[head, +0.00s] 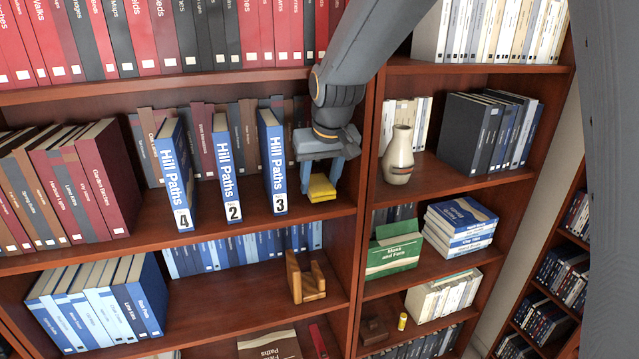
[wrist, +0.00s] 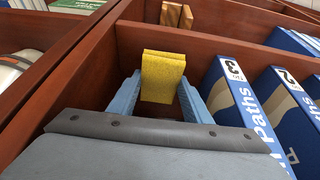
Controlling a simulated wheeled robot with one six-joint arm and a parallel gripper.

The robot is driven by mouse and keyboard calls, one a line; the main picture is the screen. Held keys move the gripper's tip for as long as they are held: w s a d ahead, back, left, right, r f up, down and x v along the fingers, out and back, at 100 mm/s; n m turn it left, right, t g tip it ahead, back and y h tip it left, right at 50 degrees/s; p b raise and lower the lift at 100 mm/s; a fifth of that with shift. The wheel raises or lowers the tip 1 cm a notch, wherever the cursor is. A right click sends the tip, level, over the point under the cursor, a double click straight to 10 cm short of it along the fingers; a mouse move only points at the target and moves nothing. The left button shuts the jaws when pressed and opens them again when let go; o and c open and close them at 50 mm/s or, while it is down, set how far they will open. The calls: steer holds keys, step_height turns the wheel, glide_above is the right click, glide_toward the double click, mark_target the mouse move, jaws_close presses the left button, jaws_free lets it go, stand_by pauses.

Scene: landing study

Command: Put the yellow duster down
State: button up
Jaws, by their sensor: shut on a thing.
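The yellow duster (head: 321,188) is at the right end of the shelf that holds the Hill Paths books, close to the upright divider. My gripper (head: 320,172) reaches down to it from above, with its blue fingers on either side. In the wrist view the duster (wrist: 162,77) sits between the two fingertips of my gripper (wrist: 161,95), which is shut on it. The duster is at or just above the shelf board (head: 300,215); I cannot tell whether it touches.
The blue Hill Paths 3 book (head: 271,160) stands just left of my gripper, with books 2 (head: 226,168) and 4 (head: 174,175) further left. A beige vase (head: 398,157) stands beyond the divider on the right. A wooden holder (head: 307,280) is one shelf below.

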steer(key=shift+f+p, duration=0.3)
steer(key=shift+f, duration=0.45)
steer(key=shift+f, duration=0.1)
steer(key=o, duration=1.1)
steer(key=shift+o, duration=0.2)
steer(key=shift+s+r, duration=0.2)
steer(key=shift+r, duration=0.4)
steer(key=b+v, duration=0.3)
steer(key=v, duration=0.8)
steer(key=shift+s+d, duration=0.1)
steer(key=shift+s, duration=0.05)
